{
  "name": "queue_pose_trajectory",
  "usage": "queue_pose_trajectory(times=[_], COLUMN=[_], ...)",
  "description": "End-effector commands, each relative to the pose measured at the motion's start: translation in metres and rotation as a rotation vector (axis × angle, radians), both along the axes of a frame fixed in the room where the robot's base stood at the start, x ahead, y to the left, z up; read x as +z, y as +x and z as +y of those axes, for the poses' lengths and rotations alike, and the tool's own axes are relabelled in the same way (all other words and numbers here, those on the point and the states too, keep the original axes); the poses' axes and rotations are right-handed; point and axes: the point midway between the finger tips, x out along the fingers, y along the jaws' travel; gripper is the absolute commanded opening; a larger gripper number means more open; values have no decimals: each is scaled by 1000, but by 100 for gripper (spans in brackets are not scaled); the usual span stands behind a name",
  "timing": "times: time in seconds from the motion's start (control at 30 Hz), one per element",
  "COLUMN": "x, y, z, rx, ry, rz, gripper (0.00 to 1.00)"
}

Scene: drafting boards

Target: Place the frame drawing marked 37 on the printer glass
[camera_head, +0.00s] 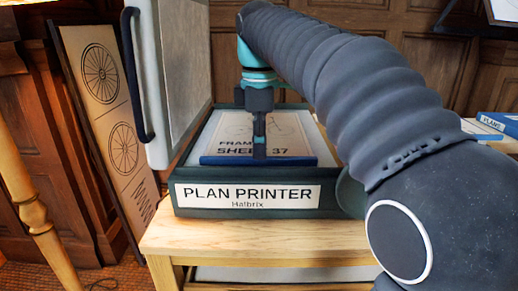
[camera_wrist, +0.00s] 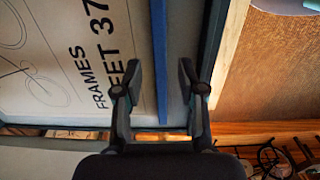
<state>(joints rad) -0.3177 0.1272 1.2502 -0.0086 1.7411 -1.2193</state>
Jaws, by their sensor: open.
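The frame drawing (camera_head: 284,137) is a pale sheet printed with a bicycle and "SHEET 37", with a blue strip (camera_head: 225,160) along its near edge. It lies inside the dark tray of the plan printer (camera_head: 325,190), over the glass; whether it sits fully flat I cannot tell. In the wrist view the drawing (camera_wrist: 60,60) fills the left, and a narrow pale band of glass (camera_wrist: 173,30) shows beside the blue strip. My gripper (camera_wrist: 158,68) is open, its fingertips on either side of the blue strip, apart from it. In the head view my gripper (camera_head: 259,150) points down at the near edge.
The printer's lid (camera_head: 183,70) stands open at the left, with a dark handle. The printer rests on a wooden table (camera_head: 250,243). A tall board with wheel drawings (camera_head: 105,100) leans farther left. A blue-edged "PLANS" item (camera_head: 492,122) lies at the right.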

Motion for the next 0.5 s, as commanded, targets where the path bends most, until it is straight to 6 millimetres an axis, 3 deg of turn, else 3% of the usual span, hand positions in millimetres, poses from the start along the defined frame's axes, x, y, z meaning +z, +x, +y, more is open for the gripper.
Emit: queue_pose_trajectory(times=[0.17, 0.5], x=[32, 54], y=[0, -1], z=[0, 0], rx=[0, 0], ry=[1, 0], rz=[-3, 0], gripper=[40, 40])
